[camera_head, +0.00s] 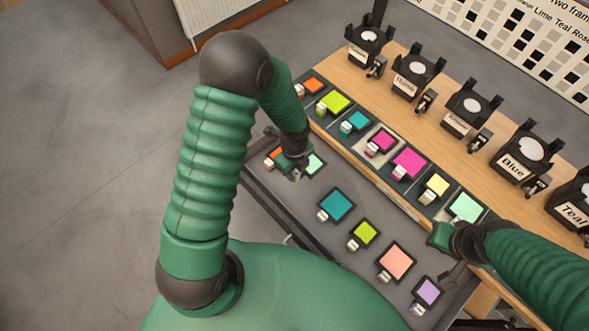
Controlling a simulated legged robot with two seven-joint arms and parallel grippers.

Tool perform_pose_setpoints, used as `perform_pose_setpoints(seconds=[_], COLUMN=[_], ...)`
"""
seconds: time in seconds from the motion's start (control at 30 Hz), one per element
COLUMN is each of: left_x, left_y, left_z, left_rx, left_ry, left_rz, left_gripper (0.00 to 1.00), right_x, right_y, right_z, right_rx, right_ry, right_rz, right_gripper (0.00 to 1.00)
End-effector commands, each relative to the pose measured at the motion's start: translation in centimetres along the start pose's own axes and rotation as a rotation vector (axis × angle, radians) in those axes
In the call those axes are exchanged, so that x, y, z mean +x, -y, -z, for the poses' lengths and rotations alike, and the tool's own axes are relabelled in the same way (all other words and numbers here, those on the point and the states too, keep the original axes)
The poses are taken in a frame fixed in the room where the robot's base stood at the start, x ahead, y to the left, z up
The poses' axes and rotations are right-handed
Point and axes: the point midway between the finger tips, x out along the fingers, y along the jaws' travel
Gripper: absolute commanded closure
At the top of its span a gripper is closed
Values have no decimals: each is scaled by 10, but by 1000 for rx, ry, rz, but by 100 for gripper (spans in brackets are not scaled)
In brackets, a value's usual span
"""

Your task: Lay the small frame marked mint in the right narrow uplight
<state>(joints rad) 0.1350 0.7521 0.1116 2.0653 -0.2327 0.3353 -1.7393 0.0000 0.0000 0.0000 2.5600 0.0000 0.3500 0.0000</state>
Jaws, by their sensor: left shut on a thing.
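A small black frame with a pale mint pane (315,163) is at my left gripper (297,172), over the left part of the grey lower shelf. The gripper looks shut on it, partly hiding it. A larger mint frame (466,207) lies at the right end of the upper row. Black uplights with round white lenses stand along the wooden counter; two at the right read Blue (527,151) and Teal (574,205). The smaller labels are hard to read, and I cannot tell which is the right narrow one. My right gripper (440,237) is by the shelf's right side; its fingers are unclear.
The upper row holds several coloured frames, such as lime (334,102) and pink (408,163). The lower shelf (300,205) has teal (337,204), lime (365,234), salmon (397,262) and lavender (428,291) frames, with an orange one (277,153) beside my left gripper. A printed board stands behind.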

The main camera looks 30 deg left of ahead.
Motion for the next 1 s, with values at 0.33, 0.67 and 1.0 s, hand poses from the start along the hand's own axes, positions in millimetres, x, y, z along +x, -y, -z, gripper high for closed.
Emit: perform_pose_setpoints(seconds=[0.33, 0.67, 1.0], left_x=[18, 34, 50], left_y=[0, 0, 0], left_z=[0, 0, 0], left_rx=[0, -1, 1], left_ry=[1, 0, 1], left_rz=[1, 1, 1], left_gripper=[100, 100, 100], right_x=[12, 22, 32], right_y=[0, 0, 0], right_z=[-3, -5, -8], right_rx=[0, 0, 0], right_ry=[0, 0, 0], right_rz=[0, 0, 0], right_gripper=[78, 78, 78])
